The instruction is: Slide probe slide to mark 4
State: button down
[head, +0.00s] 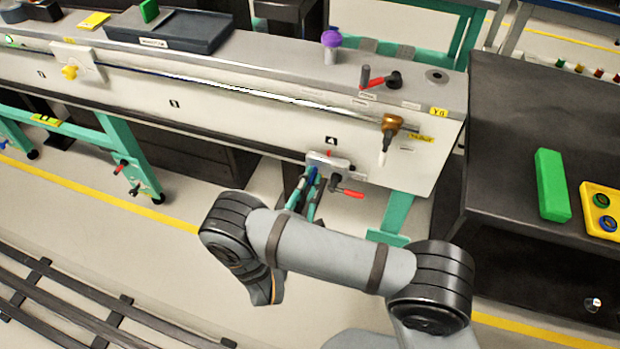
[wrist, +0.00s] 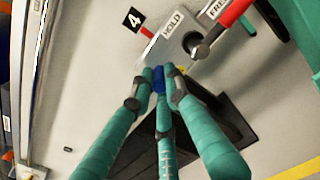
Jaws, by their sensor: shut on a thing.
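The probe slide (head: 341,164) is a pale block on the front face of the long beam. It also shows in the wrist view (wrist: 172,48), with HOLD and FREE labels. Its red pointer (wrist: 147,32) stands just beside the black mark 4 plate (wrist: 134,19), closely in line with it. The red-handled lever (wrist: 232,14) points to the FREE label's side. My gripper (wrist: 160,82) has its teal fingers shut on the slide's blue knob (wrist: 158,76). In the head view my gripper (head: 309,182) is partly hidden behind my arm.
A brown-knobbed handle (head: 391,124) sticks out right of the slide. Another carriage with a yellow knob (head: 69,72) sits far left on the rail. A dark table (head: 520,110) with a green block (head: 551,185) and yellow tray (head: 590,188) stands at right.

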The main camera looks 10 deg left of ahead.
jog(key=c, duration=1.8)
grip_release()
jog(key=shift+d, duration=0.35)
jog(key=shift+c, duration=0.2)
jog(key=shift+o, duration=0.8)
jog(key=shift+a, duration=0.1)
jog(key=shift+s, duration=0.1)
jog(key=shift+s+a, duration=0.15)
jog(key=shift+s, duration=0.2)
jog(key=s, duration=1.1)
jog(key=shift+a, duration=0.3)
jog(key=shift+w, duration=0.1)
